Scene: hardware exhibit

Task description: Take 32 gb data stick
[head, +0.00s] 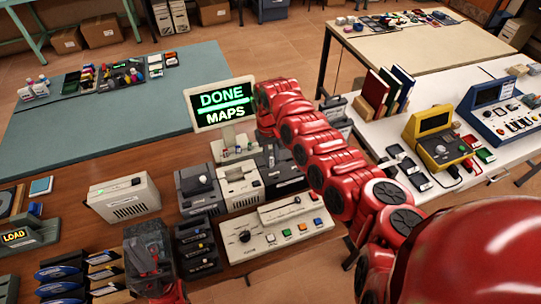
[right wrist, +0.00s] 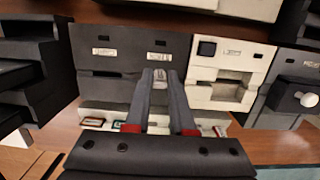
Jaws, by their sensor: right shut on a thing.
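My right gripper (right wrist: 160,80) is shut on a small pale stick (right wrist: 160,75), which shows between its fingertips. I cannot read any label or capacity on it. A pale rack (right wrist: 97,113) with several small sticks with coloured edges lies below and behind the fingers in the right wrist view. In the head view, several small sticks (head: 226,154) stand on the base under the screen. The red right arm reaches to the screen's right edge and its gripper is hidden there. My left gripper (head: 146,255) is at the lower left in the head view, and its jaws are unclear.
The screen (head: 220,103) reads "DONE MAPS". Dark drive units (head: 200,188) and a pale unit (head: 240,184) stand in front of it. A panel with a lever and buttons (head: 283,228) is nearer. The teal table (head: 80,125) has much free room.

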